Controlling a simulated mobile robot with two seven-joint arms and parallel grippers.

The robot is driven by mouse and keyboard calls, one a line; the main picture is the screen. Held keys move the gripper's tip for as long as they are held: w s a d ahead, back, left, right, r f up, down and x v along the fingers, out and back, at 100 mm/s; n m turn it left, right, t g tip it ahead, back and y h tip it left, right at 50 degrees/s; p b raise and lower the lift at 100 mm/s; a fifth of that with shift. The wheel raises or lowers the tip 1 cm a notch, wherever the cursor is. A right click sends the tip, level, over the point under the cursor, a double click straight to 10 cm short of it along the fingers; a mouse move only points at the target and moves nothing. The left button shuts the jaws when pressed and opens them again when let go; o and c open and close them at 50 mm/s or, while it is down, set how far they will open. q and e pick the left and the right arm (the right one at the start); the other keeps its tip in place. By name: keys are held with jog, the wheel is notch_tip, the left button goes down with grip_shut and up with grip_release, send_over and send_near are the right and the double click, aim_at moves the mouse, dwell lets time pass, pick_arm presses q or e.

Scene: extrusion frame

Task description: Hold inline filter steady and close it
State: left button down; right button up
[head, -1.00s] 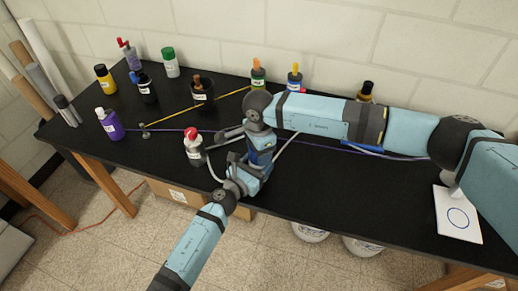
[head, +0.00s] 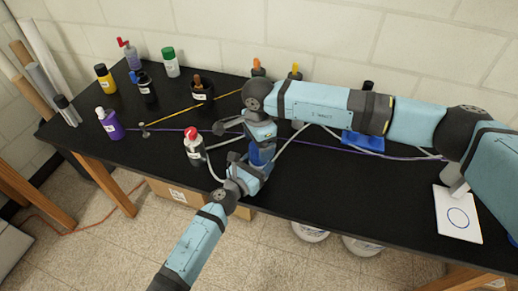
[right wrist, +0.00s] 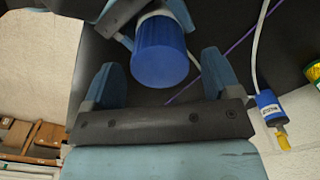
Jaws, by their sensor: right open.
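The inline filter, with a blue cylindrical housing (head: 262,154), stands over the table's front part, with pale tubing beside it. It also shows in the right wrist view (right wrist: 160,55), with a whitish neck behind the blue part. My left gripper (head: 256,172) comes from below and its jaws appear shut around the filter's body; the contact is partly hidden. My right gripper (head: 261,138) is above the filter. In the right wrist view, its open fingers (right wrist: 165,78) stand on either side of the blue housing's near end, with gaps visible.
A red-capped bottle (head: 193,147) stands just left of the filter. Several other bottles stand at the table's left and back, including a purple one (head: 109,124). A blue object (head: 362,139) lies behind my right arm. A white card (head: 457,214) lies at right; the black table (head: 345,195) is clear in front.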

aim_at(259, 167)
jog(key=shift+r, duration=0.4)
jog(key=shift+c, duration=0.3)
jog(key=n, duration=0.2)
jog(key=r+n, duration=0.1)
jog(key=shift+s+a+r+n, duration=0.1)
jog(key=shift+s+a+n, duration=0.1)
jog(key=shift+n, duration=0.2)
jog(key=n, duration=0.1)
jog(key=r+n, duration=0.1)
jog(key=n, duration=0.3)
jog(key=shift+w+d+r, duration=0.15)
jog(key=shift+d+r, duration=0.05)
jog(key=shift+r, duration=0.15)
notch_tip(259, 167, down, 8)
jog(key=shift+f, duration=0.1)
